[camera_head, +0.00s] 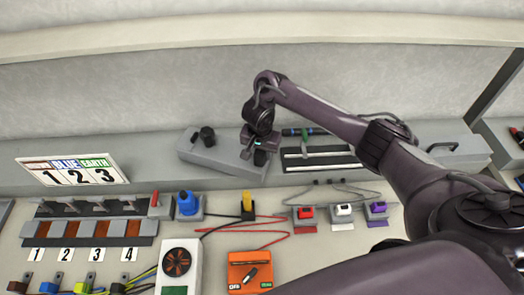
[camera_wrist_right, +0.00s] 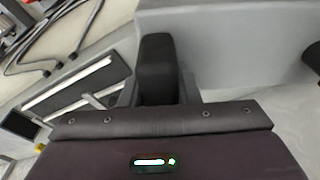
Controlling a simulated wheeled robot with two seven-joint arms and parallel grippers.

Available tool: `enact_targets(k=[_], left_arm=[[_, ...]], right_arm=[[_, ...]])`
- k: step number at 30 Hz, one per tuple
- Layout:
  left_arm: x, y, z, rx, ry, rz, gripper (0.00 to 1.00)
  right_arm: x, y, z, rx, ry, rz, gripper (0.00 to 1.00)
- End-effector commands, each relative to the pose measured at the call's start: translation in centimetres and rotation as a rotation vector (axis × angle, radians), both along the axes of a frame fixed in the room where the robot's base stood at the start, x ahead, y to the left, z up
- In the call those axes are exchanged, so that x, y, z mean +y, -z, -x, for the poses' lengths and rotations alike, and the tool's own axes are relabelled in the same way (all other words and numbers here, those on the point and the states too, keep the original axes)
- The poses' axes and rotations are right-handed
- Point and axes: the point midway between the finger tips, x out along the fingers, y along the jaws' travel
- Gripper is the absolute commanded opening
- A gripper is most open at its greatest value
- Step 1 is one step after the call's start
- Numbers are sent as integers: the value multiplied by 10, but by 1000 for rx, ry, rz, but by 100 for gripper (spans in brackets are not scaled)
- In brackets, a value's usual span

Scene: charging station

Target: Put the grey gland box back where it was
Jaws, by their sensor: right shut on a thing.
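The grey gland box (camera_head: 222,158) is at the back of the bench in the head view, turned at an angle, with a black gland (camera_head: 207,136) standing on its left part. My right gripper (camera_head: 255,153) is at the box's right end, shut on it. Its fingertips are partly hidden by the wrist. In the right wrist view a black finger (camera_wrist_right: 156,66) is against the grey box (camera_wrist_right: 230,45). I cannot tell whether the box touches the ledge under it. My left gripper is not in view.
A dark panel with pale rails (camera_head: 320,158) lies right of the gripper. A 1 2 3 sign (camera_head: 73,170) stands left on the grey ledge. Nearer are a blue plug (camera_head: 187,203), a yellow plug (camera_head: 247,202), red wires, an orange box (camera_head: 250,272) and a fan unit (camera_head: 179,265).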

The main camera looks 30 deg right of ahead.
Motion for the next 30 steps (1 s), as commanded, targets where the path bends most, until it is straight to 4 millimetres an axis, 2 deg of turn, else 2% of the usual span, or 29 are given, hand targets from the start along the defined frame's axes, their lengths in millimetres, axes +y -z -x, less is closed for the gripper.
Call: enact_targets(k=[15,16,21,30], left_arm=[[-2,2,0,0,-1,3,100],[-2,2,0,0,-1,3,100],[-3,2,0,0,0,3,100],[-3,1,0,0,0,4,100]], right_arm=[[1,10,-1,-2,1,-1,0],[1,10,-1,-2,1,-1,31],[1,10,0,-1,0,-1,54],[0,9,1,1,-1,1,54]])
